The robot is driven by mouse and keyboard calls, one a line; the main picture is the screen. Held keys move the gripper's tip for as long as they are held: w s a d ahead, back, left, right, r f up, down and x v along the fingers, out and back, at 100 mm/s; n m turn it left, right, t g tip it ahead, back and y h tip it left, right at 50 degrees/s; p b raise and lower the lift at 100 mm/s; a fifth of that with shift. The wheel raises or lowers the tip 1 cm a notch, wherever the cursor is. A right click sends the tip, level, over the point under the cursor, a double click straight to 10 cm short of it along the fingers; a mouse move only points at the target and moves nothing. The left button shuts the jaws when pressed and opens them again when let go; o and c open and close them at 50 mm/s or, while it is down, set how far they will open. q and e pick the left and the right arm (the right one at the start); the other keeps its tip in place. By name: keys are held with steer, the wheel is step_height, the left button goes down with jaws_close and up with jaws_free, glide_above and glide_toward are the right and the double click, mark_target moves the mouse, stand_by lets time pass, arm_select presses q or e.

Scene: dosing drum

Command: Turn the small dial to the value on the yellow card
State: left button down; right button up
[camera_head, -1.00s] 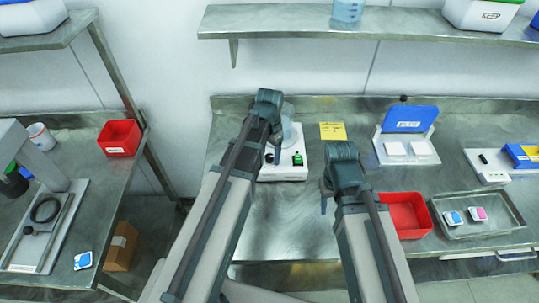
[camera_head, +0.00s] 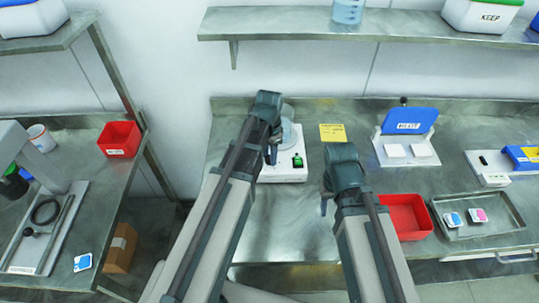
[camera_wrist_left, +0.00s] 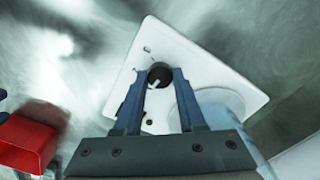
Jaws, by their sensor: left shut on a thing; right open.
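The small dial (camera_wrist_left: 158,76) is a black round knob with a pale pointer mark on a white machine (camera_wrist_left: 205,65). In the left wrist view my left gripper (camera_wrist_left: 160,78) has its fingers on either side of the dial, shut on it. In the head view the left gripper (camera_head: 270,156) is at the machine's front left and hides the dial. A green switch (camera_head: 298,161) shows on the machine. The yellow card (camera_head: 332,133) lies behind and right of it; its writing is too small to read. My right gripper (camera_head: 325,203) is open and empty above the bench.
A red bin (camera_head: 407,213) stands close right of my right gripper. A steel tray (camera_head: 508,229) holds two small packs.

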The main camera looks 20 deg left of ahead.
arm_select(q)
steer(key=m, duration=0.5)
steer(key=shift+m, duration=2.4)
steer(key=c, duration=0.5)
jaws_free()
steer(key=shift+r, duration=0.15)
step_height(320, 180, up, 14)
steer(key=p, duration=1.3)
steer(key=shift+f+p, duration=0.2)
steer(key=shift+p, duration=0.2)
